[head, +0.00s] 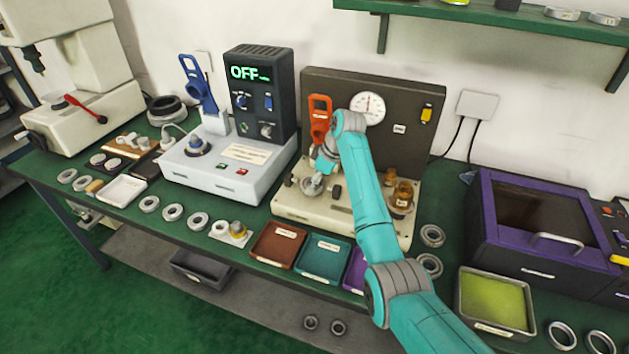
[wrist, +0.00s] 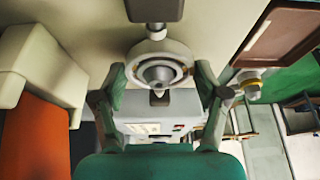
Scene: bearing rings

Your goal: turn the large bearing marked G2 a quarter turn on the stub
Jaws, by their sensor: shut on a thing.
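The large bearing (wrist: 158,49) is a pale grey ring around the stub (wrist: 160,74) in the wrist view. In the head view the bearing (head: 312,186) shows small at the left of the cream base of the gauge stand (head: 345,212). My gripper (wrist: 161,80) has one finger on each side of the ring and is shut on it. In the head view my gripper (head: 324,166) partly blocks the sight of the ring and stub. I cannot read a G2 mark on the ring.
The gauge stand's dark back panel (head: 335,85) carries a dial and an orange handle (head: 320,118) close beside my gripper. Brass-coloured parts (head: 402,194) stand at the base's right. Brown (head: 277,246) and teal (head: 322,261) trays sit in front. A white test unit (head: 226,170) stands left.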

